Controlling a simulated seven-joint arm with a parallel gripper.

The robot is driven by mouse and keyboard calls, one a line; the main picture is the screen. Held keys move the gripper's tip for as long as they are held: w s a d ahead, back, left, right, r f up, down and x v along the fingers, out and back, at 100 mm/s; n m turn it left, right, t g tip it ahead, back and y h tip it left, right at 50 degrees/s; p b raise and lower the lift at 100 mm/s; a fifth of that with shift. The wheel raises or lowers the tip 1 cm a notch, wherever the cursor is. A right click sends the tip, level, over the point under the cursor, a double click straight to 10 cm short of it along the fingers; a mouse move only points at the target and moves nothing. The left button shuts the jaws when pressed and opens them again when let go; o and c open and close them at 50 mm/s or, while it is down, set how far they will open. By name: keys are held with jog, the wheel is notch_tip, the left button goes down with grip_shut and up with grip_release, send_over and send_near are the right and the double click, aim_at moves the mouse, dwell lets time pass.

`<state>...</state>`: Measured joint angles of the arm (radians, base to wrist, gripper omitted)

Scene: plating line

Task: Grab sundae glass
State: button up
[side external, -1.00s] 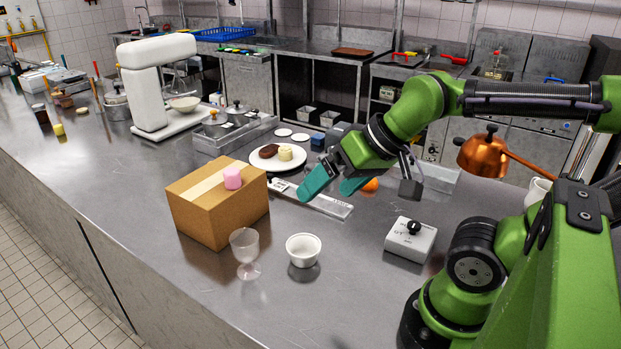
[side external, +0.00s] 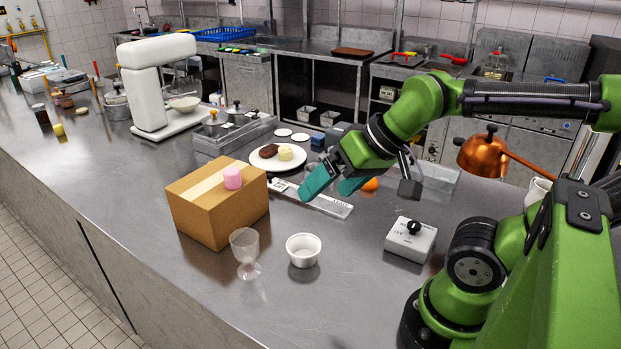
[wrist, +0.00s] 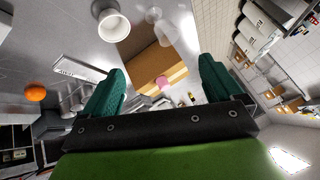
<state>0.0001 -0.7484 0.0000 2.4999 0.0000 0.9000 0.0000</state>
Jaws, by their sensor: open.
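The sundae glass (side external: 245,250) is clear and footed. It stands upright on the steel counter, in front of the cardboard box and left of a white cup. In the wrist view a faint clear shape near the top, beside the white cup, looks like the glass (wrist: 152,15). My gripper (side external: 335,187) has teal fingers, is open and empty, and hangs above the counter, behind and to the right of the glass and well apart from it. Its two fingers also show in the wrist view (wrist: 160,88).
A cardboard box (side external: 212,212) with a pink piece (side external: 232,178) on top stands just behind the glass. A white cup (side external: 303,250) stands close on its right. A plate (side external: 297,161) with food lies farther back. A control box (side external: 410,241) sits right. The counter front is clear.

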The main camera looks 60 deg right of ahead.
jog(key=m+g+y, duration=0.3)
jog(key=m, duration=2)
send_near(241, 248)
jog(key=d+r, duration=0.3)
jog(key=d, duration=0.2)
jog(key=x, duration=1.1)
jog(key=shift+a+f, duration=0.1)
jog(key=shift+f, duration=0.1)
jog(key=shift+x, duration=2.75)
jog(key=shift+a, duration=0.1)
jog(key=shift+r, duration=0.1)
jog(key=c, duration=1.3)
